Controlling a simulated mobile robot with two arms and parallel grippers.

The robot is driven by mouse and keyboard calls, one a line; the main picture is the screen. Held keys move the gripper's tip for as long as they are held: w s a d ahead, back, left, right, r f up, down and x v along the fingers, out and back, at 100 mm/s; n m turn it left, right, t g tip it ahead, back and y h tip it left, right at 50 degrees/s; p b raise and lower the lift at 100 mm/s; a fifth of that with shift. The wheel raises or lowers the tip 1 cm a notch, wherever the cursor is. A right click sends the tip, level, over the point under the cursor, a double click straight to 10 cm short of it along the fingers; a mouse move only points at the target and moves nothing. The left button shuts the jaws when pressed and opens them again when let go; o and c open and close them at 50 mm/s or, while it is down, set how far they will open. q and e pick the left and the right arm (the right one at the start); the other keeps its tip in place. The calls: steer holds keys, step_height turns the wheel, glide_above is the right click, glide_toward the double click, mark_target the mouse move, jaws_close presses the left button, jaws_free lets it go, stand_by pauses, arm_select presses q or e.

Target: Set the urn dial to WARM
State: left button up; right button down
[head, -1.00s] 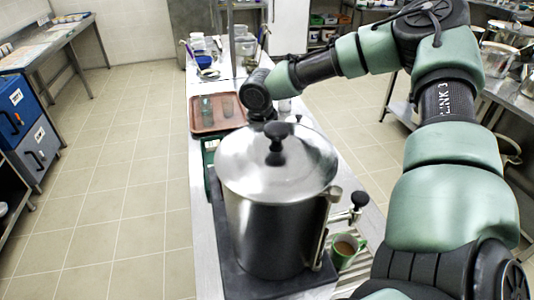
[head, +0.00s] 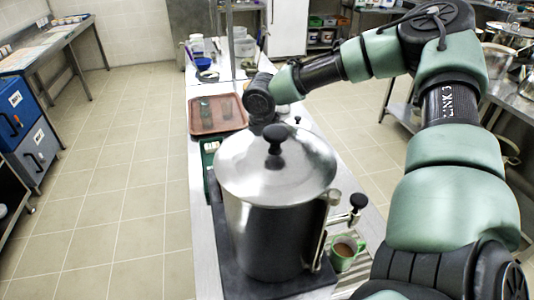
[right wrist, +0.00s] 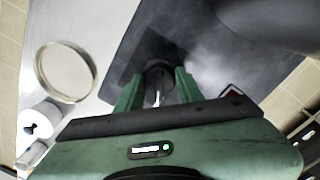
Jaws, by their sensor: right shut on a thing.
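The steel urn (head: 265,235) stands on a dark base on the counter, with a lid (head: 250,170) and a black lid knob. Its tap has a black handle (head: 359,200), and a green mug (head: 341,262) of brown liquid stands beside the urn by the tap. My right arm reaches behind the urn; its gripper is hidden there in the head view. In the right wrist view, my right gripper (right wrist: 158,88) is shut on a dark round dial (right wrist: 157,68), with a green finger on each side. The dial's marks and setting cannot be read. My left gripper is out of view.
A round dish (right wrist: 65,72) shows at left in the right wrist view. The tiled floor at left is clear. A metal table with pots stands at right.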

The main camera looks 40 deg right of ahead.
steer(key=shift+w+r, duration=0.1)
steer(key=shift+w, duration=0.05)
steer(key=c, duration=0.9)
jaws_free()
steer(key=r, duration=0.2)
steer(key=r+b, duration=0.1)
steer(key=r, duration=0.4)
steer(key=shift+a+r, duration=0.25)
steer(key=shift+r, duration=0.1)
